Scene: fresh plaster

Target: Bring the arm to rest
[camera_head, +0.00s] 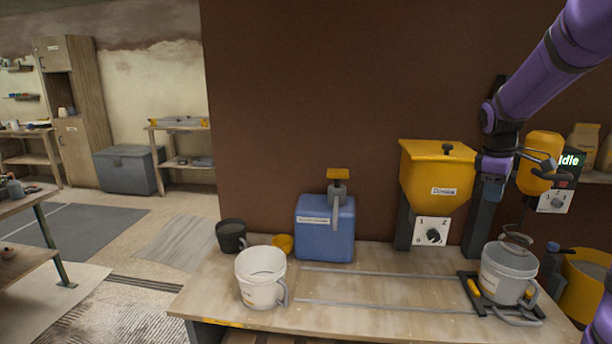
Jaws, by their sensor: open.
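My purple arm (548,68) reaches in from the upper right and bends down in front of the wall. My gripper (546,164) is at its end, dark and open, with no object seen between its fingers. It is between the yellow hopper and the yellow mixer head (541,150), in front of the latter. Whether it touches the mixer head cannot be told. A pale bucket (508,275) stands below it on a dark frame under the mixer's whisk.
The yellow hopper (437,180) with a dial stands left of my wrist. A blue tank (325,230), a white bucket (261,278) and a dark bucket (231,236) stand farther left on the workbench (375,260). Rails cross its middle, which is otherwise clear. A display reads "Idle".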

